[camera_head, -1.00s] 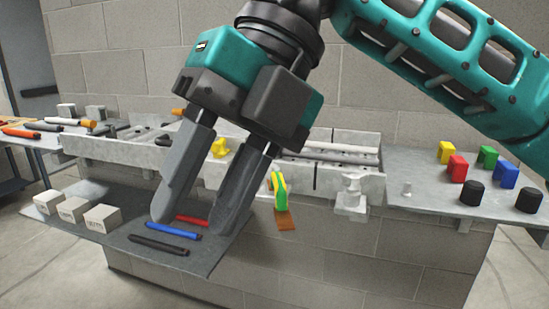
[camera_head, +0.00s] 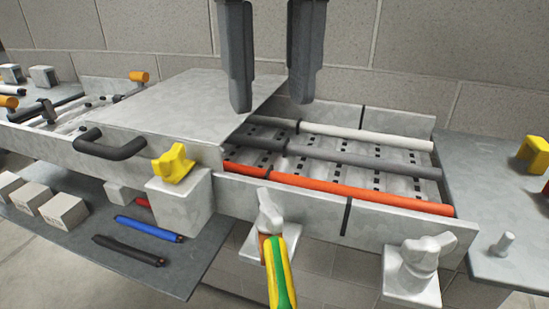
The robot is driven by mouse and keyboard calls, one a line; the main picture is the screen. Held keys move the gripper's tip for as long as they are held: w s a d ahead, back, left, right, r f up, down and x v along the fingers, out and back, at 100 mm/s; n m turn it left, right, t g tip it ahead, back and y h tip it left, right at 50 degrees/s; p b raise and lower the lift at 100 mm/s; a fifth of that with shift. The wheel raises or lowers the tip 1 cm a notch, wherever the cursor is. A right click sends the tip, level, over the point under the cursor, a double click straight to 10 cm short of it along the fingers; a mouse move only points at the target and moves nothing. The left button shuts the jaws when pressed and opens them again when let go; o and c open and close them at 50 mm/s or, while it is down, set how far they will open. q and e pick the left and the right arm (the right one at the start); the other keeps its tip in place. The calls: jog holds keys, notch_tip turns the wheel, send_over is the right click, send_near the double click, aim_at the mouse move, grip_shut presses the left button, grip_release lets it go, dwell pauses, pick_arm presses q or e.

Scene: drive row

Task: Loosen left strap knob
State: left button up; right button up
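Two white winged knobs sit on grey brackets along the front of the metal tray. The left white knob (camera_head: 268,211) has a green, yellow and orange strap (camera_head: 278,275) hanging just below it; I cannot tell how they join. The right white knob (camera_head: 420,256) stands at the lower right. A yellow winged knob (camera_head: 172,163) sits on a block further left. My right gripper (camera_head: 271,101) points down above the tray's back part, fingers apart with nothing between them. It is apart from all the knobs. My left gripper is not in view.
The tray (camera_head: 400,223) holds orange, grey and white rods. A flat metal cover (camera_head: 185,105) with a black handle (camera_head: 110,147) lies to the left. Blue and black bars and pale blocks lie on a lower shelf (camera_head: 185,272). A small peg (camera_head: 503,243) stands on the right-hand plate.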

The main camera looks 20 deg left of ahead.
aim_at(272, 208)
jog(key=f, duration=1.3)
jog(key=shift+w, duration=0.2)
jog(key=shift+r, duration=0.1)
grip_shut()
